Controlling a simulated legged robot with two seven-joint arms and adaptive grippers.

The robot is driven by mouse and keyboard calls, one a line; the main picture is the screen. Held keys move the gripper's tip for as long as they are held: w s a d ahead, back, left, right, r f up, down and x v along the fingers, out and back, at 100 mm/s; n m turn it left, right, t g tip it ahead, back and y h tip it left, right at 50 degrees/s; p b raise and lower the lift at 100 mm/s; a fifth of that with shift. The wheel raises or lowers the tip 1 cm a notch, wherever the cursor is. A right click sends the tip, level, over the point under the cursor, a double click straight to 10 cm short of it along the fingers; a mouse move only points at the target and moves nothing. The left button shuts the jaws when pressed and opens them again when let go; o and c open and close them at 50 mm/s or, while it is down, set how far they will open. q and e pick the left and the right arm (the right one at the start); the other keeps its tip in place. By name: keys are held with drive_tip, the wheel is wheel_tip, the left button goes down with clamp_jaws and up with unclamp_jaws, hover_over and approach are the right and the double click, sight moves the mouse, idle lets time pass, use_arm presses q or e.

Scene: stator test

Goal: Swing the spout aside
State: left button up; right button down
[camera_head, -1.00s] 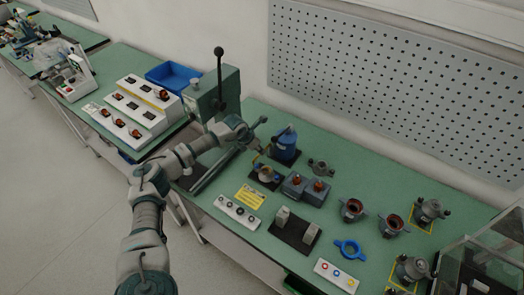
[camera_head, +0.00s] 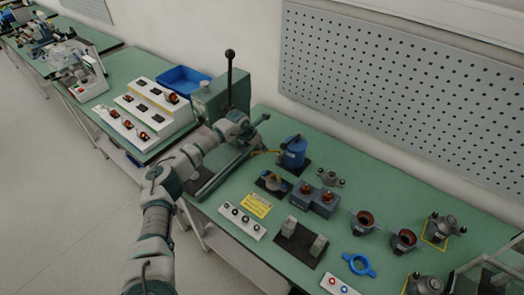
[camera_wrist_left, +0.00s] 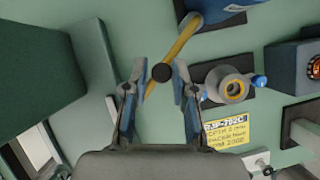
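A blue dispenser (camera_head: 293,152) stands on a dark pad near the back of the green bench. It shows at the top of the wrist view (camera_wrist_left: 208,10). Its thin yellow spout (camera_head: 266,152) points left; in the wrist view the spout (camera_wrist_left: 182,42) slants down from the dispenser to a black round knob (camera_wrist_left: 162,72). My left gripper (camera_head: 259,132) is beside the dispenser, on the spout's side. In the wrist view my gripper (camera_wrist_left: 159,80) is open, with the spout's end between its fingers. I see no clear contact. My right gripper is not in view.
A round grey part with blue ends (camera_wrist_left: 230,86) sits close to the right finger. A green press with a black lever (camera_head: 230,80) stands behind the left arm. Grey blocks (camera_head: 315,198) and a yellow label (camera_head: 257,205) lie in front of the dispenser.

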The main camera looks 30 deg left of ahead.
use_arm(q)
drive_tip(key=shift+w+a+b, duration=0.3)
drive_tip(key=shift+w+b, duration=0.1)
drive_tip(key=shift+w, duration=0.25)
drive_tip(key=shift+s+p, duration=0.1)
drive_tip(key=shift+p, duration=0.2)
drive_tip(key=shift+o, duration=1)
drive_tip(key=shift+d, duration=0.1)
